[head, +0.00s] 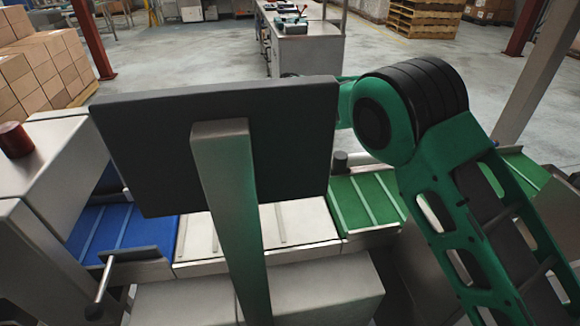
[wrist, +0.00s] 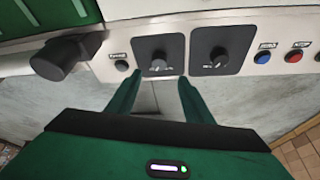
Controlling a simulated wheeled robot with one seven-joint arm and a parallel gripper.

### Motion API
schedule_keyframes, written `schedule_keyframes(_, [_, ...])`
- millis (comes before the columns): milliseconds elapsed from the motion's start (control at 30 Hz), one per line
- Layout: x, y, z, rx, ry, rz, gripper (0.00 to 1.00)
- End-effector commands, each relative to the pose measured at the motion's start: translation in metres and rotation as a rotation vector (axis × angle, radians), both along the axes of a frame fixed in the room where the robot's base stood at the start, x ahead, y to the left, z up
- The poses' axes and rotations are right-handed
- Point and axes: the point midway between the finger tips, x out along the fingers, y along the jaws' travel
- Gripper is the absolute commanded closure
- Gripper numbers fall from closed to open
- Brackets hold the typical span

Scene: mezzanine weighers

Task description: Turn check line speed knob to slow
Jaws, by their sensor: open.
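In the wrist view a steel control panel carries two black dial knobs on dark square plates, a left knob (wrist: 158,61) and a right knob (wrist: 218,58). Their labels are too small to read, so I cannot tell which is the check line speed knob or its setting. My gripper (wrist: 159,79) is open, its two green fingers apart with nothing between them. The fingertips are just below the left knob's plate, seemingly close to it; contact cannot be told. In the head view the knobs and my gripper are hidden.
A small black knob (wrist: 121,65), a blue button (wrist: 263,57) and a red button (wrist: 294,56) share the panel. A thick dark cylinder (wrist: 65,58) juts out at left. In the head view a dark screen (head: 150,140) stands before the blue belt (head: 100,228) and green belt (head: 365,203).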

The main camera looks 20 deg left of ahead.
Motion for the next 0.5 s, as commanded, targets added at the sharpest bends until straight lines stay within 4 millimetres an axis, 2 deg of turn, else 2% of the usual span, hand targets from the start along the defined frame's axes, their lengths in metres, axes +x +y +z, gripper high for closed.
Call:
schedule_keyframes(300, [0.02,0.004,-0.051,-0.002,0.001,-0.002,0.53])
schedule_keyframes(500, [0.031,0.008,-0.077,-0.001,0.0,-0.001,0.53])
